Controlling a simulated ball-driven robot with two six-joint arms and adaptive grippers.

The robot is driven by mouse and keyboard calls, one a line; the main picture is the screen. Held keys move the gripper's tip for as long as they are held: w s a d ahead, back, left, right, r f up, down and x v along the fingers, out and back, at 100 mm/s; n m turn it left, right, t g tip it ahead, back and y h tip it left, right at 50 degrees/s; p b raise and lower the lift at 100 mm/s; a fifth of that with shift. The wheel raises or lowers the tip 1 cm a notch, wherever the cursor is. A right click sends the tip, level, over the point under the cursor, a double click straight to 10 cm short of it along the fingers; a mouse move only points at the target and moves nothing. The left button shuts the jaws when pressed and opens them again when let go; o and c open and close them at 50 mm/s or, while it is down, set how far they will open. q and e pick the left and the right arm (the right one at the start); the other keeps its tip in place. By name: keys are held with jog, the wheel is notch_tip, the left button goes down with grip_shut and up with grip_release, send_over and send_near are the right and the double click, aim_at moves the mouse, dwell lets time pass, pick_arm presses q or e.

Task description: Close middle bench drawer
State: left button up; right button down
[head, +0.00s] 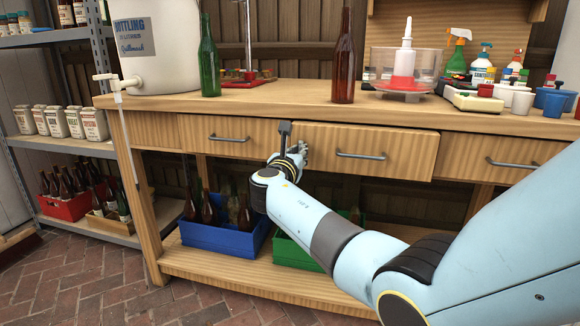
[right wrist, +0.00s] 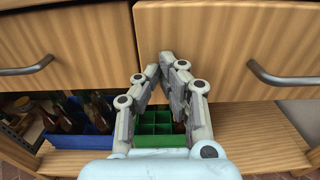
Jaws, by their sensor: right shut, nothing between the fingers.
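The middle bench drawer (head: 398,146) has a wooden front with a grey bar handle (head: 360,155). Its front stands a little proud of the bench face, with its side edge showing at the right, so it is slightly open. My right gripper (head: 303,150) is at the left end of this drawer front, left of the handle. In the right wrist view, the drawer front (right wrist: 225,40) fills the upper right, and my shut, empty fingers (right wrist: 164,66) point at its lower left part. I cannot tell whether they touch it. My left gripper is out of view.
The left drawer (head: 190,133) and right drawer (head: 490,157) look flush. Bottles, including a green one (head: 209,62) and a brown one (head: 344,60), stand on the worktop above. A blue crate (head: 222,240) and a green crate (head: 297,254) sit on the lower shelf.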

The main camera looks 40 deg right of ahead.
jog(key=b+x, duration=0.1)
jog(key=x, duration=0.2)
jog(key=shift+w+d+f, duration=0.1)
jog(key=shift+w+d, duration=0.25)
jog(key=shift+d, duration=0.05)
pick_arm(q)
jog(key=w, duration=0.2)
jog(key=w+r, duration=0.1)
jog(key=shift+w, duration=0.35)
pick_arm(e)
jog(key=shift+w+d+r, duration=0.1)
jog(key=shift+r, duration=0.2)
jog(key=shift+r, duration=0.1)
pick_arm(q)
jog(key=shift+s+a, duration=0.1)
